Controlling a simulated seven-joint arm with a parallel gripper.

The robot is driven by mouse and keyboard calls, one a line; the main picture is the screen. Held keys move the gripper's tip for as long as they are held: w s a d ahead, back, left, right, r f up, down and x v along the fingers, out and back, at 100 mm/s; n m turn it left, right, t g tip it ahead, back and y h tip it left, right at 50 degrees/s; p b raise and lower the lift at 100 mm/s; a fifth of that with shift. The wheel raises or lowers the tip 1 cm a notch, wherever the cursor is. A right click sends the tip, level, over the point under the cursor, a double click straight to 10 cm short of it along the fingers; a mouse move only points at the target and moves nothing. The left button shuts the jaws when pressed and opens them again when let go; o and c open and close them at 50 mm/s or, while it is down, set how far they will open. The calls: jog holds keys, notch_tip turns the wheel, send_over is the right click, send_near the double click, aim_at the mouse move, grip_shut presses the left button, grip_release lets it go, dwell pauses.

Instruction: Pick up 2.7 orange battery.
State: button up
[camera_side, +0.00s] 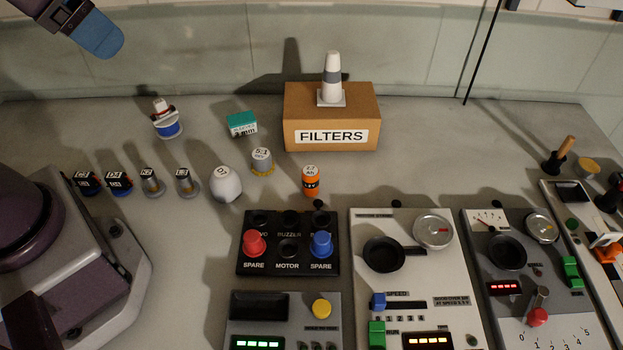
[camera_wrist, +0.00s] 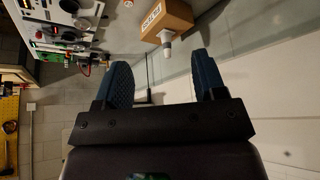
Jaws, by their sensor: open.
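The orange battery (camera_side: 311,182) stands upright on the bench in the side view, with a white label marked 2.7 on top and a dark band around it. It is just behind the black panel with the red and blue knobs. My gripper (camera_side: 97,38) shows only in part at the top left of the side view, high above the bench and far from the battery. In the wrist view my gripper (camera_wrist: 163,68) has its two blue fingers wide apart with nothing between them. I cannot make out the battery for sure in the wrist view.
A FILTERS box (camera_side: 330,112) with a small cone (camera_side: 332,78) on it stands behind the battery. A grey cylinder (camera_side: 262,161), a white round object (camera_side: 225,184) and a teal box (camera_side: 241,123) are to its left. Control panels (camera_side: 415,275) fill the front right.

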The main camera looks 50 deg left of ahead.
jog(key=m+t+y, duration=0.2)
jog(key=m+y, duration=0.8)
jog(key=m, duration=1.5)
send_near(310, 174)
jog(key=s+a, duration=0.6)
jog(key=s, duration=0.1)
jog(key=shift+a+f, duration=0.15)
jog(key=shift+a, duration=0.15)
jog(key=w+d+m+t+h, duration=0.1)
jog(key=m, duration=0.1)
jog(key=w+d+f+m+t+h, duration=0.1)
jog(key=w+d+m+t, duration=0.1)
jog(key=shift+w+d+h, duration=0.3)
jog(key=shift+w, duration=0.05)
jog(key=shift+w+d+r+t, duration=0.1)
jog(key=shift+w+d+t, duration=0.1)
jog(key=shift+w+t, duration=0.1)
jog(key=shift+m, duration=0.3)
jog(key=x, duration=1.2)
jog(key=shift+w, duration=0.6)
